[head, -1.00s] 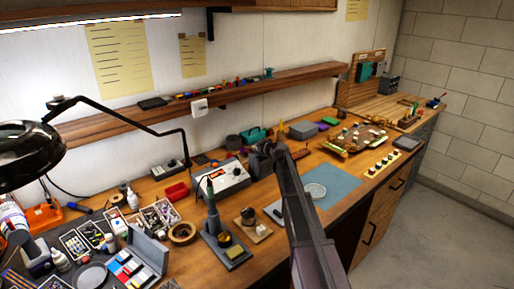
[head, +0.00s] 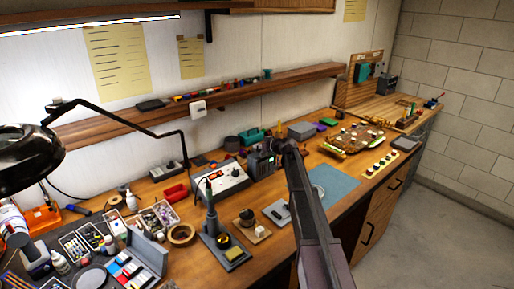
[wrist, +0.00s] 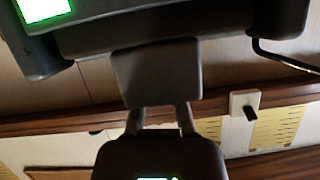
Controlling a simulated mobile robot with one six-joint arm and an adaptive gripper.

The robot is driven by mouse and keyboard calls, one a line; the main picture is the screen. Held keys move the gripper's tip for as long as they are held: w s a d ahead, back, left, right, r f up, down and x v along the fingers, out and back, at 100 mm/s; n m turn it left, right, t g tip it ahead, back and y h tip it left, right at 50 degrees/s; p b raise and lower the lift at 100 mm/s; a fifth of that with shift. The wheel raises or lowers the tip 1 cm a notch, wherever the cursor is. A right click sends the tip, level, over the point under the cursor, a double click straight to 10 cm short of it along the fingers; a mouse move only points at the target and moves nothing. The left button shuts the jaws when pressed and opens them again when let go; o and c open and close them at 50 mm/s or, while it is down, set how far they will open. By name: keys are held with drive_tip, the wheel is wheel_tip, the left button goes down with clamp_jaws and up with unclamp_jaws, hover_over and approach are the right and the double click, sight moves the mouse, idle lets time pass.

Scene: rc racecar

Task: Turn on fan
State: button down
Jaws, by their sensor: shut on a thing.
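No plainly recognisable fan shows. A dark box-like shape (head: 261,163) sits at the end of my arm above the bench, right of the grey control unit (head: 231,180); whether it is a device or part of my gripper I cannot tell. A dark housing (wrist: 190,30) with a bright green panel fills the top. A small white switch box (head: 198,108) with a dark lever is on the shelf edge; it also shows in the wrist view (wrist: 244,103).
A wooden shelf (head: 110,125) runs along the wall behind. The bench's left is crowded with a lamp (head: 25,155), a soldering stand (head: 215,230), a tape roll (head: 181,234) and trays. A blue mat (head: 338,184) lies right of my arm, mostly clear.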

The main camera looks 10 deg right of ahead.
drive_tip(key=shift+w+d+f+m+g+y+b, duration=0.1)
drive_tip(key=shift+d+m+g+y+b, duration=0.15)
drive_tip(key=shift+m, duration=0.3)
drive_tip(key=shift+w+d+f+m+g+y+b, duration=0.1)
drive_tip(key=shift+m+y, duration=0.25)
drive_tip(key=shift+m, duration=0.2)
drive_tip(key=c, duration=0.7)
unclamp_jaws()
drive_tip(key=shift+r, duration=0.1)
